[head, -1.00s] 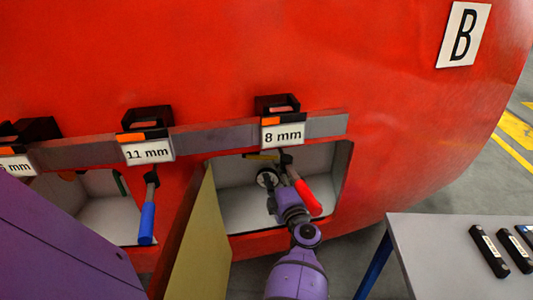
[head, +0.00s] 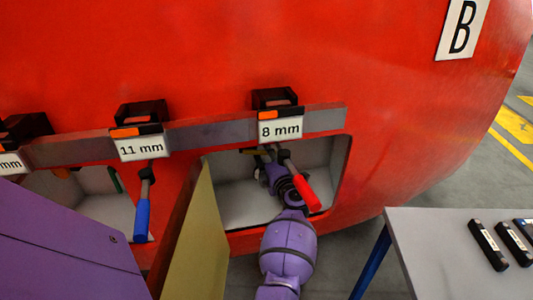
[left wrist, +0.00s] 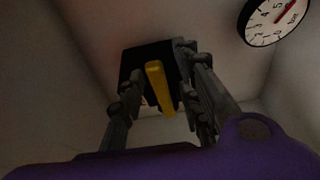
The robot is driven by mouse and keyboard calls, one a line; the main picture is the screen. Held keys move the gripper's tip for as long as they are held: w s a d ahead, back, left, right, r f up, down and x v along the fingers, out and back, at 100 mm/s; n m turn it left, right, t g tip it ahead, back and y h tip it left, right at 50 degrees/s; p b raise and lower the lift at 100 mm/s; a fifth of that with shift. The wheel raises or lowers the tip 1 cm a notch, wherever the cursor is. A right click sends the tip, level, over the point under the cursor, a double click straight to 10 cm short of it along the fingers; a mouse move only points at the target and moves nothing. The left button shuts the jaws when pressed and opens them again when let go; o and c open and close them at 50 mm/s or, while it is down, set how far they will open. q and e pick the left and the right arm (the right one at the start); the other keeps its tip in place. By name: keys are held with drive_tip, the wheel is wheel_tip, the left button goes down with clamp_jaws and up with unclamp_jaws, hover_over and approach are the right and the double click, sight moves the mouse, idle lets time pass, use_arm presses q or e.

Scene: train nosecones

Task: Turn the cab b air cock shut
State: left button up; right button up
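The air cock has a yellow handle (left wrist: 160,88) on a black block (left wrist: 135,62) inside an open compartment under the B sign. In the head view only a bit of the yellow handle (head: 255,151) shows. My left gripper (left wrist: 162,105) is open, with one finger on each side of the handle. I cannot tell whether either finger touches it. In the head view my left gripper (head: 270,172) reaches into the compartment (head: 232,203), its tips mostly hidden behind a hanging red-handled tool (head: 306,191). My right gripper is not in view.
A round pressure gauge (left wrist: 276,18) is beside the cock. The 8 mm tool holder (head: 278,101) hangs above the opening. The open yellowish door (head: 198,245) is left of my arm. A blue-handled tool (head: 142,220) hangs further left; a grey table (head: 430,250) stands right.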

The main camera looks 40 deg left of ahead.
use_arm(q)
drive_tip(key=shift+c, duration=0.2)
clamp_jaws()
drive_tip(key=shift+a, duration=0.1)
